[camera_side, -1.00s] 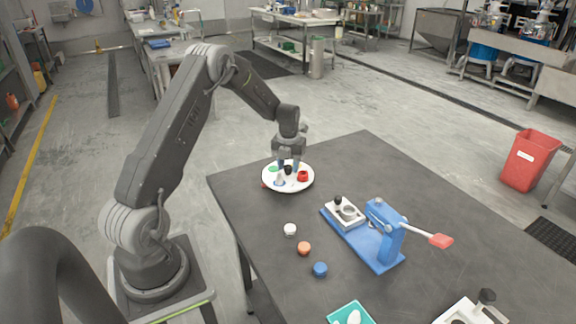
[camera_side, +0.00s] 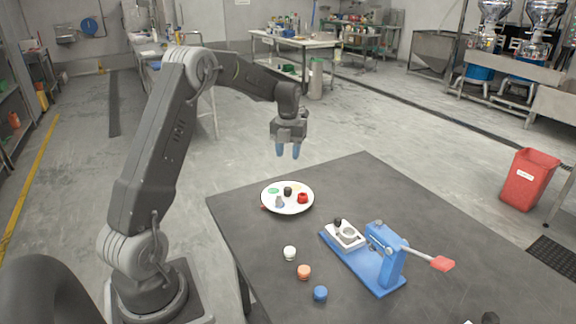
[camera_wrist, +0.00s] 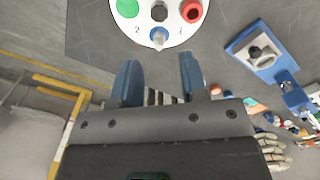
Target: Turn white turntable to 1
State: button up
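The white turntable (camera_side: 292,207) sits near the far left corner of the dark table. The turntable (camera_wrist: 176,29) is cut off at the top there. A 2 is readable beside the blue-grey piece (camera_wrist: 159,38); another mark to its right is too small to read.
A blue press (camera_side: 385,255) with a red-tipped lever stands right of the turntable. White (camera_side: 290,253), orange (camera_side: 304,272) and blue (camera_side: 320,294) small round pieces lie in front. The table between the turntable and press is clear.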

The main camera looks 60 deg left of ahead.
aim_at(288, 188)
jog(key=shift+r, duration=0.55)
jog(key=shift+o, duration=1.4)
jog(key=shift+n, duration=0.4)
notch_tip(288, 188, down, 14)
jog(key=n, duration=1.2)
jog(key=shift+a+n, duration=0.1)
jog(key=shift+n, duration=0.3)
jog(key=shift+r, duration=0.1)
jog(key=shift+c, duration=0.3)
grip_shut()
